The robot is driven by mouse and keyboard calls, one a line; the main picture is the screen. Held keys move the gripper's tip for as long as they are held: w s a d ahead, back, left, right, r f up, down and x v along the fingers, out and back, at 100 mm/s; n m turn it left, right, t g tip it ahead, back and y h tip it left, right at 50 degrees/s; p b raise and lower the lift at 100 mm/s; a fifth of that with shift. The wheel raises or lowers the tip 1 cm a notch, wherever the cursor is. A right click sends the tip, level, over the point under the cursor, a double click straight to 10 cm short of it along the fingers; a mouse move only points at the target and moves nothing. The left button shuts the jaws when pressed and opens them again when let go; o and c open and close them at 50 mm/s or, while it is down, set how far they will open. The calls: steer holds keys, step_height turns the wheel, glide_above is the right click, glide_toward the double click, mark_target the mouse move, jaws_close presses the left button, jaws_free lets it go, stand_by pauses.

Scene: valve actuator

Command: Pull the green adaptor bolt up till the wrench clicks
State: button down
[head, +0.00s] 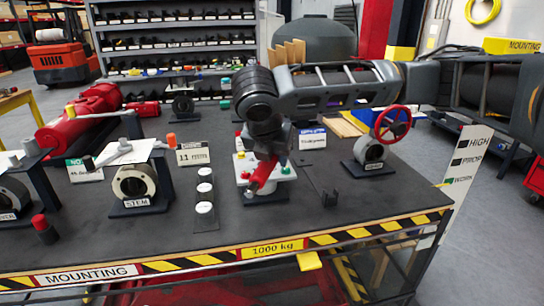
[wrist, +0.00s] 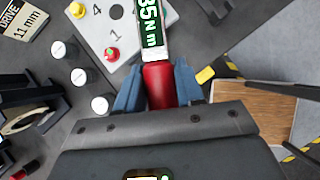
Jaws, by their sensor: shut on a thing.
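My gripper (head: 265,158) is shut on the red handle of a torque wrench (head: 263,178). In the wrist view the blue fingers of my gripper (wrist: 159,90) press on both sides of the red wrench handle (wrist: 159,84). A green label reading "35 N m" shows on the wrench shaft. The wrench lies over a white plate (head: 244,178) that carries coloured bolts. A small green bolt (head: 286,170) shows at the plate's right side. In the wrist view the plate (wrist: 93,32) shows a yellow and a red bolt. The wrench's working end is out of the wrist view, so its seating cannot be told.
Three white-topped cylinders (head: 205,190) stand left of the plate. The STEM fixture (head: 134,183) is further left. A red handwheel (head: 393,122) stands on a mount to the right. The table front is mostly clear.

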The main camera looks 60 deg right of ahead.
steer(key=shift+r, duration=0.1)
steer(key=shift+f+b, duration=1.5)
steer(key=shift+f, duration=2.1)
stand_by(0.7)
steer(key=shift+w+r, duration=0.1)
steer(key=shift+w, duration=0.05)
steer(key=shift+w+a+m+g+p, duration=0.15)
steer(key=shift+w+m+g+p, duration=0.45)
steer(key=shift+w+m, duration=0.45)
steer(key=shift+w+m+g+p, duration=0.6)
steer(key=shift+w+m+p, duration=0.2)
steer(key=shift+w+m, duration=0.25)
stand_by(0.3)
